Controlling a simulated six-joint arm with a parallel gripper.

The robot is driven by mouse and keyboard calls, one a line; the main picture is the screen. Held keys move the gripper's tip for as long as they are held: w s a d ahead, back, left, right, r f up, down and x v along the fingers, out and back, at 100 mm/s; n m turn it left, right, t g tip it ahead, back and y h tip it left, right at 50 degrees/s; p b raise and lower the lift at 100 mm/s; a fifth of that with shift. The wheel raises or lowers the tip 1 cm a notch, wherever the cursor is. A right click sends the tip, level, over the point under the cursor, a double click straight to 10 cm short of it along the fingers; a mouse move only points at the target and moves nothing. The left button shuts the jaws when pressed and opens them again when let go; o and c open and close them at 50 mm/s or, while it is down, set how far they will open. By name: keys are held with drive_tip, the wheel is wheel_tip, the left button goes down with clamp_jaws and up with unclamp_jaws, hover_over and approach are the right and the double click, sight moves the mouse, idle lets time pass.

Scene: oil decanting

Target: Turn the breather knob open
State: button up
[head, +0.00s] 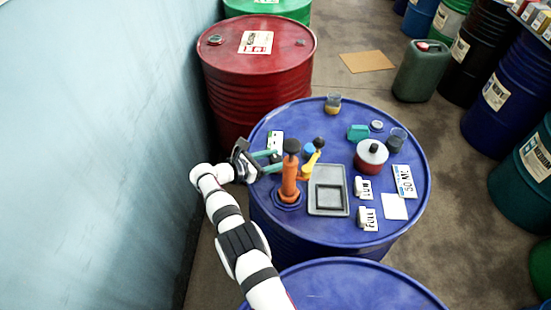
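The blue drum (405,215) stands upright in the middle, with an orange pump (289,180) on its top. The pump has a dark round top, and a yellow crank (309,166) with a black knob (319,142) stands to its right. A small blue knob-like part (309,149) shows partly behind the crank; it may be the breather knob, but I cannot tell for sure. My gripper (276,160) is at the left of the pump, its two teal fingers spread apart and pointing right. I see nothing held between them. Whether a fingertip touches the pump is unclear.
On the drum top are a grey tray (316,204), a red-and-white pot (371,157), glass cups, a teal block (358,132) and several label cards. A red drum (258,85) stands behind, a wall (95,130) at left, and another blue drum (350,290) in front.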

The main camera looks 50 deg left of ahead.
drive_tip(key=o, duration=0.3)
drive_tip(key=shift+s, duration=0.1)
drive_tip(key=v, duration=1.5)
drive_tip(key=shift+s, duration=0.3)
drive_tip(key=shift+r, duration=0.1)
